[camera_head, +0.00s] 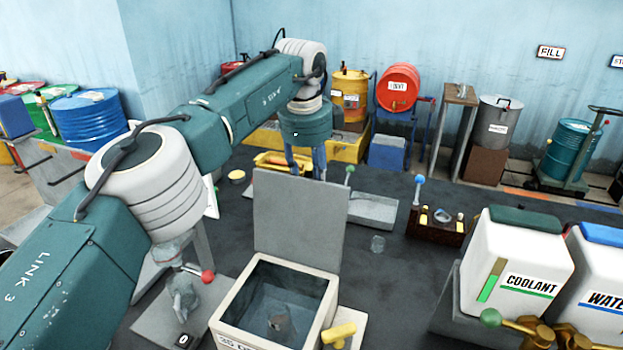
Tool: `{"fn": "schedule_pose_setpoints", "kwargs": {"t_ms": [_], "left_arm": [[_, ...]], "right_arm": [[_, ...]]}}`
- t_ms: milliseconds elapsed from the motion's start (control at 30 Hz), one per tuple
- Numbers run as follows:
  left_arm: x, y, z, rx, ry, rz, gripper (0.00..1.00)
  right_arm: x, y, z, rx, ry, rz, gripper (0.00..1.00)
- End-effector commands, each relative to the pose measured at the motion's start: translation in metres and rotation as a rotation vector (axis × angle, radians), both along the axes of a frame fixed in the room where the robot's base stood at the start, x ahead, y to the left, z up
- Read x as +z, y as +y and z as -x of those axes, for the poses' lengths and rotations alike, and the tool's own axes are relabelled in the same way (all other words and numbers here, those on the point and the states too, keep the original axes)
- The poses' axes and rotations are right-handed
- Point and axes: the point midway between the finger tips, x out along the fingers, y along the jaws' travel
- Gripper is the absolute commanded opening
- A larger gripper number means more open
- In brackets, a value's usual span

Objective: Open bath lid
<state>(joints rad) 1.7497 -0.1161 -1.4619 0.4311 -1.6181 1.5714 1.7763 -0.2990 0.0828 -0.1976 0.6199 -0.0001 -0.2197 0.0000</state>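The bath (224,323) is a cream-white open-topped box at the bottom middle, with a dark grey inside and a small brownish object (279,324) on its floor. Its flat grey lid (300,217) stands upright along the far edge, so the bath is open. My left gripper (306,164) points down just behind the lid's top edge. Its two fingers are apart with a gap between them, and nothing shows held. The fingertips are partly hidden by the lid, so I cannot tell whether they touch it. My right gripper is not in view.
A yellow handle (339,333) is at the bath's right. A red-knobbed lever (207,276) stands at its left. The coolant container (515,255) and water container (597,275) stand at right. Dark tabletop between is mostly clear.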

Motion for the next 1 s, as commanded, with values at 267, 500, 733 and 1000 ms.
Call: {"fn": "schedule_pose_setpoints", "kwargs": {"t_ms": [267,500,733,1000], "left_arm": [[0.004,-0.001,0.002,-0.001,0.003,0.001,0.38],[0.042,0.002,0.008,0.000,-0.001,0.001,0.38],[0.069,0.004,0.013,0.000,0.002,0.002,0.38],[0.073,0.005,0.014,-0.001,0.002,0.001,0.38]], "right_arm": [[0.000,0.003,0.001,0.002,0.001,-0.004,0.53],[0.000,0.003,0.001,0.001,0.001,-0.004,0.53],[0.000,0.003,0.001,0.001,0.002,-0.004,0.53],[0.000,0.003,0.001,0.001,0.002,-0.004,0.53]]}}
